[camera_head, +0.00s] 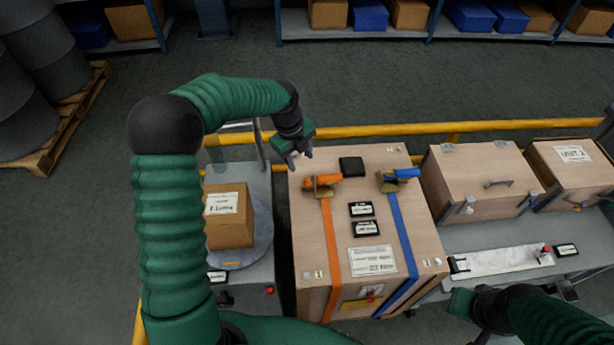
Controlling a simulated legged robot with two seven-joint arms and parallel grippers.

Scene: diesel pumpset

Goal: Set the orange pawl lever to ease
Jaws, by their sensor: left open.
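The orange pawl lever (322,180) sits on a brass-coloured ratchet on top of a large wooden crate (340,240), near its far left corner. An orange strap (331,245) runs from it over the near edge. My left gripper (299,160) is open, above the crate's far left corner, a little beyond and left of the orange lever and apart from it. A blue lever (402,174) with a blue strap (403,235) is on the crate's right side. My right gripper (463,303) is partly in view at the lower right; its fingers are unclear.
A cardboard box (229,215) stands on a round plate at left. Smaller wooden cases (478,177) stand on the right bench. A yellow rail (370,130) runs behind the crate. Black label plates (362,209) lie between the straps.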

